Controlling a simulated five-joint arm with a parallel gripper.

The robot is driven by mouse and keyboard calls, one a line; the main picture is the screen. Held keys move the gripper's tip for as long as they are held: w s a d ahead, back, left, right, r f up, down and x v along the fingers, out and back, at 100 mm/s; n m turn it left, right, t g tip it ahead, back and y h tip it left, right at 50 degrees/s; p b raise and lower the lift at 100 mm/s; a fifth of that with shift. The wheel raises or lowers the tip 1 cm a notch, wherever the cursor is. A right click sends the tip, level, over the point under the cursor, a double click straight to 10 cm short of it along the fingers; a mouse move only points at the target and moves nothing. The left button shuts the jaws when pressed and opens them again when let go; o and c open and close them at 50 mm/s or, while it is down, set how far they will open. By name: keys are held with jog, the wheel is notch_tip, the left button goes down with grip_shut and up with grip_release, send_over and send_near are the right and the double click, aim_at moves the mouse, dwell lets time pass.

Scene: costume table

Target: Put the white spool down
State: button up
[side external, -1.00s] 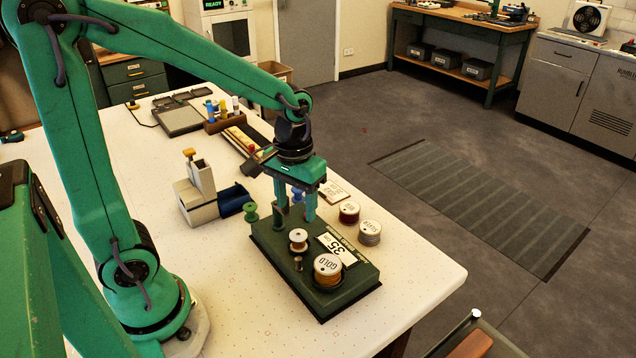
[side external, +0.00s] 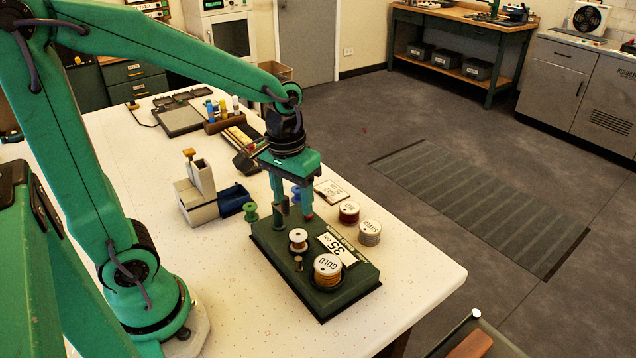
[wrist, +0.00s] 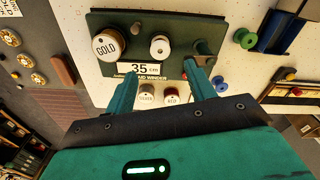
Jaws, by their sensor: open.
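The white spool (side external: 298,240) stands upright on the dark green winder board (side external: 270,263), between a dark green post and the gold spool (side external: 327,268). It also shows in the wrist view (wrist: 160,48), apart from my fingers. My gripper (side external: 293,210) is open and empty over the far end of the board, behind the white spool. In the wrist view, my gripper's fingers (wrist: 168,75) are spread, with the "35 cm" label (wrist: 140,69) showing between them. The spool's underside is hidden.
The red spool (side external: 349,212) and silver spool (side external: 369,232) stand right of the board. A green spool (side external: 251,211) stands at its left, near a cream block-shaped device (side external: 197,196). A blue spool is partly hidden behind my fingers. The table's front area (side external: 225,285) is clear.

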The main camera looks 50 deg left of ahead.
jog(key=s+r+m+t, duration=0.3)
jog(key=s+r+t, duration=0.2)
jog(key=s+r, duration=0.2)
jog(key=shift+s+r, duration=0.25)
jog(key=shift+r, duration=0.25)
jog(key=shift+o, duration=0.6)
jog(key=shift+a, duration=0.1)
jog(key=m+g, duration=0.3)
jog(key=m, duration=0.6)
send_near(297, 234)
jog(key=m, duration=0.2)
jog(key=w+m+g, duration=0.1)
jog(key=m, duration=0.1)
jog(key=f+m+g, duration=0.1)
jog(key=m, duration=0.1)
jog(key=shift+w, duration=0.4)
jog(key=shift+w+f+m+g, duration=0.25)
jog(key=shift+f+m, duration=0.2)
jog(key=shift+m, duration=0.35)
